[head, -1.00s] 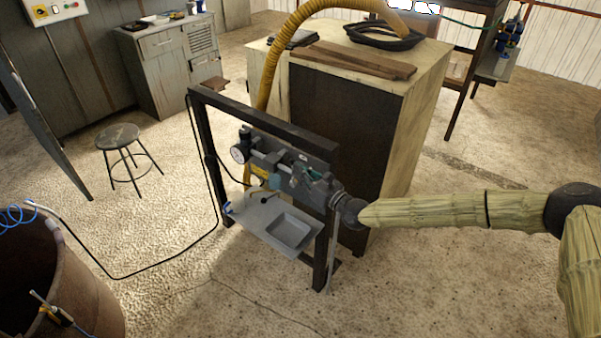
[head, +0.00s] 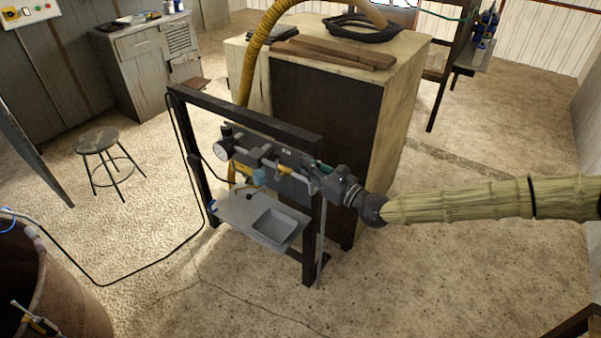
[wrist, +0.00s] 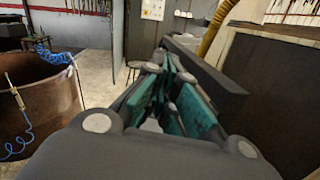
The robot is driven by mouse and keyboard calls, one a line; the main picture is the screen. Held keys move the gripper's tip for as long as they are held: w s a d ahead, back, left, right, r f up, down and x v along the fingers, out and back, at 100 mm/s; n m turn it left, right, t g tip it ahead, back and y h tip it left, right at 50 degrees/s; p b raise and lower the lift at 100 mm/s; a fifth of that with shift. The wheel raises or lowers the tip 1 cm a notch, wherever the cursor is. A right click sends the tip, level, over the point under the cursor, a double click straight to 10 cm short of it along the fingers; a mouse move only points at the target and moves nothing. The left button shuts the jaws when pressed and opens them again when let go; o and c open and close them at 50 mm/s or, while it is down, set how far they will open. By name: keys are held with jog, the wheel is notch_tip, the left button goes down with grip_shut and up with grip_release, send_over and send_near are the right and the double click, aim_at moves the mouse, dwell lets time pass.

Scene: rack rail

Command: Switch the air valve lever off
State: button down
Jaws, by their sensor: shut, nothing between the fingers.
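The air valve assembly is mounted on a crossbar of the dark rack frame (head: 245,115), with a round white gauge (head: 221,150) at its left. A small tan-yellow bar (head: 285,169) sticks out near the middle of the assembly; I cannot tell whether it is the valve lever. My gripper (head: 312,170) is at the right end of the assembly, close to the rack, with its fingers pointing left along it. In the wrist view my gripper's teal fingers (wrist: 165,75) are together and empty. They and the gripper body hide much of the valve there.
A grey tray (head: 272,228) sits on the rack's lower shelf. A tall wooden cabinet (head: 395,130) stands close behind the rack. A rusty drum (head: 75,300) is at front left, a stool (head: 97,142) at left. Open floor lies to the right and in front.

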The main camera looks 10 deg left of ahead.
jog(key=shift+s+d+r, duration=0.25)
jog(key=shift+d+r, duration=0.35)
jog(key=s+a+f+n+g+h+b, duration=0.1)
jog(key=s+a+f+n+g, duration=0.2)
jog(key=s+f+n+g, duration=0.8)
jog(key=s+d+f+n+g+h+b, duration=0.1)
jog(key=s+d+f+h, duration=0.25)
jog(key=s+f, duration=0.65)
jog(key=s+d+f+g+h+b, duration=0.1)
jog(key=s+d+f+h, duration=0.25)
jog(key=s+f, duration=0.6)
jog(key=s+d+f+n+h, duration=0.35)
jog(key=s+d, duration=0.25)
jog(key=d, duration=0.2)
jog(key=s+d+f+n+h, duration=0.2)
jog(key=s+d+f, duration=0.25)
jog(key=d, duration=0.25)
jog(key=s+d+n+t+h+b, duration=0.1)
jog(key=d+n, duration=0.6)
jog(key=d, duration=1)
jog(key=t+h+b, duration=0.1)
jog(key=t+h, duration=0.1)
jog(key=t, duration=0.1)
jog(key=shift+s+f, duration=0.15)
jog(key=shift+f, duration=0.25)
